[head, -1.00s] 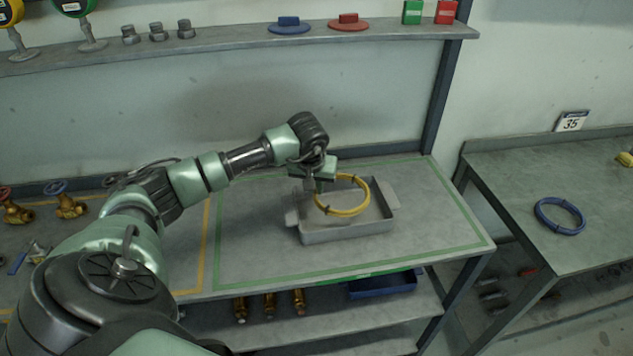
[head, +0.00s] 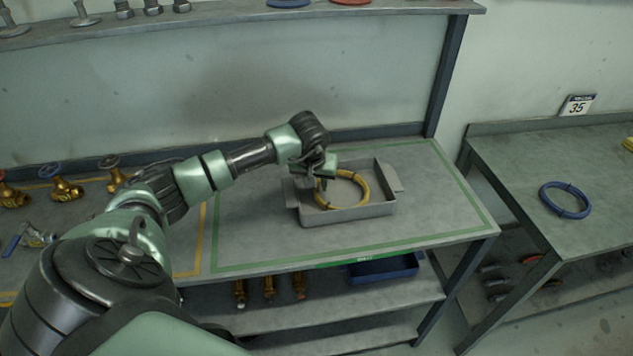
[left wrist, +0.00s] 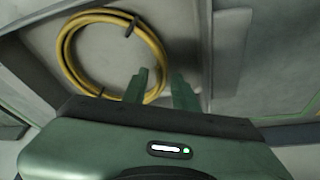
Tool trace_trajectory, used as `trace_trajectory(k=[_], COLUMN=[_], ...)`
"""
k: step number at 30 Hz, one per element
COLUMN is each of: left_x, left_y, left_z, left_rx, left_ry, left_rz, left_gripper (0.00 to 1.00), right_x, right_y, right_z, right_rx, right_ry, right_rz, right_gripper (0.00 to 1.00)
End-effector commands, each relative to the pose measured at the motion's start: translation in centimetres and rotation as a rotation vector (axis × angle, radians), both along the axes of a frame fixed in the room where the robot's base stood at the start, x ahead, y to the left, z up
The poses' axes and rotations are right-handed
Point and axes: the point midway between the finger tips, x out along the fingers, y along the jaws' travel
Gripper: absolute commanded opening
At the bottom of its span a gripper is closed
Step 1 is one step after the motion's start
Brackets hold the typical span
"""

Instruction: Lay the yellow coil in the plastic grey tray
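The yellow coil (head: 364,188) lies inside the grey tray (head: 350,215), low between its walls, on the green-outlined part of the bench. My left gripper (head: 322,182) is over the tray's left part, at the coil's left side. In the left wrist view the coil (left wrist: 68,62) rests on the tray floor (left wrist: 185,40). The two green fingers of my left gripper (left wrist: 160,75) stand apart, with a stretch of the coil showing in the gap between them. The gripper hides part of the coil in the head view. My right gripper is not in view.
A blue coil (head: 565,200) lies on the right-hand bench. Brass valves (head: 65,185) stand at the left of my bench. A blue bin (head: 385,268) and brass parts sit on the shelf below. The bench around the tray is clear.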

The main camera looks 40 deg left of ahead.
Motion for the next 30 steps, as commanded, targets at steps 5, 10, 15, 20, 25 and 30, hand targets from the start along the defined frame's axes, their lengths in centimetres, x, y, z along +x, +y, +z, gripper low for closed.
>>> trace_trajectory(k=[5, 10, 15, 20, 25, 30], left_x=[0.0, -0.1, -0.5, -1.4, -2.2, -2.5], left_y=[0.0, 0.0, -0.2, -0.7, -1.1, -1.3], left_z=[0.0, 0.1, 1.7, 4.3, 6.5, 7.3], left_rx=[0.000, 0.001, 0.002, 0.003, 0.001, 0.000], left_ry=[0.000, 0.001, -0.002, -0.004, -0.002, 0.000], left_rz=[0.000, -0.001, -0.002, -0.002, -0.001, 0.000], left_gripper=[0.35, 0.35, 0.35, 0.35, 0.35, 0.35], right_x=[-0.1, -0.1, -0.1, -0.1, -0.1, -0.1], right_y=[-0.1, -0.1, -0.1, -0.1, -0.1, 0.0], right_z=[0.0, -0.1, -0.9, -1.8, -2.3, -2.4], right_rx=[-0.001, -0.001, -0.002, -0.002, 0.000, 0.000], right_ry=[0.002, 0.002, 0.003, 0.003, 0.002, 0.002], right_rz=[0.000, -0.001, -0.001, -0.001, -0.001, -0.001], right_gripper=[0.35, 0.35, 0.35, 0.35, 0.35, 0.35])
